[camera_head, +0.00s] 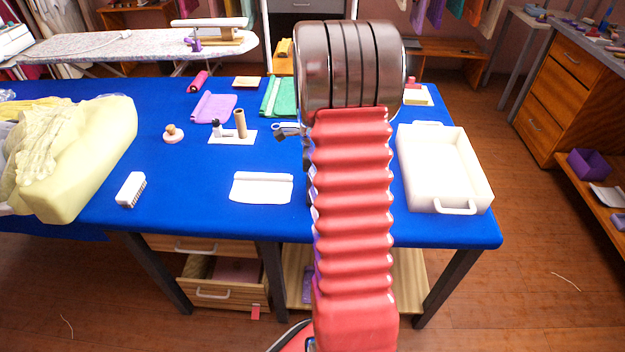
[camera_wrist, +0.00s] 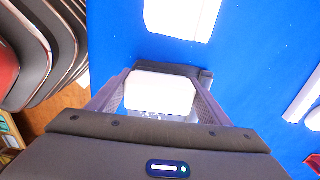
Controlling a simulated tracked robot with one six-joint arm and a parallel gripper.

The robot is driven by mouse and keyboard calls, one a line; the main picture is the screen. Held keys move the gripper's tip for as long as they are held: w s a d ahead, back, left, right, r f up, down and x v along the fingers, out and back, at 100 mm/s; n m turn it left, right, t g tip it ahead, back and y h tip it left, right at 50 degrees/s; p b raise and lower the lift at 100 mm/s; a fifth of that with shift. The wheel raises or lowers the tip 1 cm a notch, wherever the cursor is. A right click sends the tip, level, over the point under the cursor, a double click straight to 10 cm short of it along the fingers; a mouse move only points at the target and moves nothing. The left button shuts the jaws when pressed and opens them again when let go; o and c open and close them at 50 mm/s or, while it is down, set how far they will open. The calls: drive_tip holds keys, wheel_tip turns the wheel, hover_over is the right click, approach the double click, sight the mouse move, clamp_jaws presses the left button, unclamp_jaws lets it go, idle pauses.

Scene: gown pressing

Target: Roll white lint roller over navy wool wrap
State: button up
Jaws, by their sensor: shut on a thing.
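My gripper (camera_wrist: 162,84) shows in the wrist view, with its fingers on either side of a white, rounded block-like thing (camera_wrist: 160,92). It is shut on this thing, which may be the white lint roller; its lower part is speckled and only partly visible. Blue tabletop surrounds it. In the head view, my arm hides most of the gripper and what it holds. I cannot make out a separate navy wool wrap against the blue-covered table (camera_head: 180,225). A dark strip (camera_wrist: 170,69) lies just beyond the held thing; I cannot tell what it is.
A white tray (camera_head: 478,202) stands at the table's right end. A folded white cloth (camera_head: 262,187) and a white brush (camera_head: 130,190) lie near the front. A pale yellow bundle (camera_head: 95,150) fills the left. Behind are a brown cylinder (camera_head: 240,124) and a green cloth (camera_head: 279,97).

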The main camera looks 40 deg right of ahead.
drive_tip(key=shift+f, duration=0.65)
idle(0.5)
drive_tip(key=shift+s+d, duration=0.1)
idle(0.3)
drive_tip(key=shift+s+d+r, duration=0.1)
drive_tip(key=shift+s+d, duration=1.35)
drive_tip(key=shift+s, duration=0.1)
drive_tip(key=shift+s+d, duration=1.6)
drive_tip(key=shift+s, duration=0.05)
drive_tip(key=shift+s+d, duration=1.5)
drive_tip(key=shift+s, duration=0.1)
